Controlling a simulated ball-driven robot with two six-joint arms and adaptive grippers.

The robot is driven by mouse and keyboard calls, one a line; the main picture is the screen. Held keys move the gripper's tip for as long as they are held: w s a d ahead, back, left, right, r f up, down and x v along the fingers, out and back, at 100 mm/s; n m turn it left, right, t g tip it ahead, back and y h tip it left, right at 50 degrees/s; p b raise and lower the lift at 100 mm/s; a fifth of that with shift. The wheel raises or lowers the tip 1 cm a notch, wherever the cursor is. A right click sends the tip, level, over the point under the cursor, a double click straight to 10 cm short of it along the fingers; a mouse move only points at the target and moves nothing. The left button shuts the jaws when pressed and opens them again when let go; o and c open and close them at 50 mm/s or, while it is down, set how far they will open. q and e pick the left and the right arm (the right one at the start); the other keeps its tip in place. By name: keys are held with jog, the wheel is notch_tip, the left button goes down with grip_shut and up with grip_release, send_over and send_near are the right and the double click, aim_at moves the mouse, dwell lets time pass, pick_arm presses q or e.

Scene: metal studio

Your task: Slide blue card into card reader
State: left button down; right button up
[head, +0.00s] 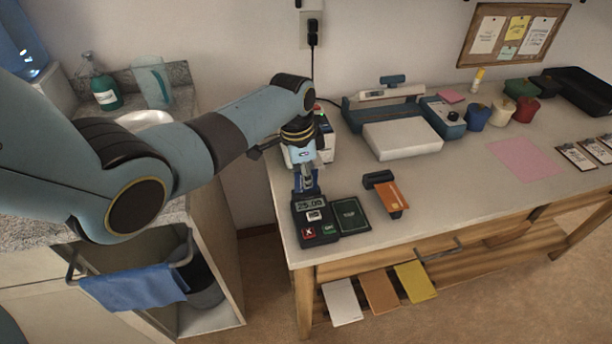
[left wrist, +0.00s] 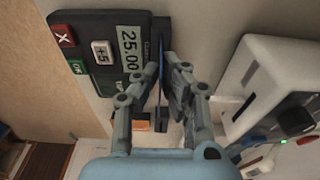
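The black card reader (head: 318,228) lies at the table's front left corner, its display showing 25.00. It also shows in the left wrist view (left wrist: 108,27). My left gripper (head: 306,181) points down at the reader's far end. In the left wrist view its fingers (left wrist: 165,80) are closed on the thin blue card (left wrist: 161,62), seen nearly edge-on. The card stands upright at the reader's slot end; whether it is inside the slot I cannot tell. In the head view the fingers mostly hide the card. My right gripper is out of view.
A dark pad (head: 351,216) lies right of the reader, then an orange card (head: 391,198) on a black holder. A white device (left wrist: 265,80) stands close behind the gripper. The table's front right is largely clear.

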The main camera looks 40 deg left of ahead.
pick_arm(q)
jog(key=shift+f, duration=0.4)
dwell(0.5)
jog(key=c, duration=1.4)
grip_release()
jog(key=shift+r, duration=0.25)
jog(key=r, duration=0.7)
jog(key=s+a+r, duration=0.1)
jog(key=r, duration=0.3)
jog(key=shift+r, duration=0.2)
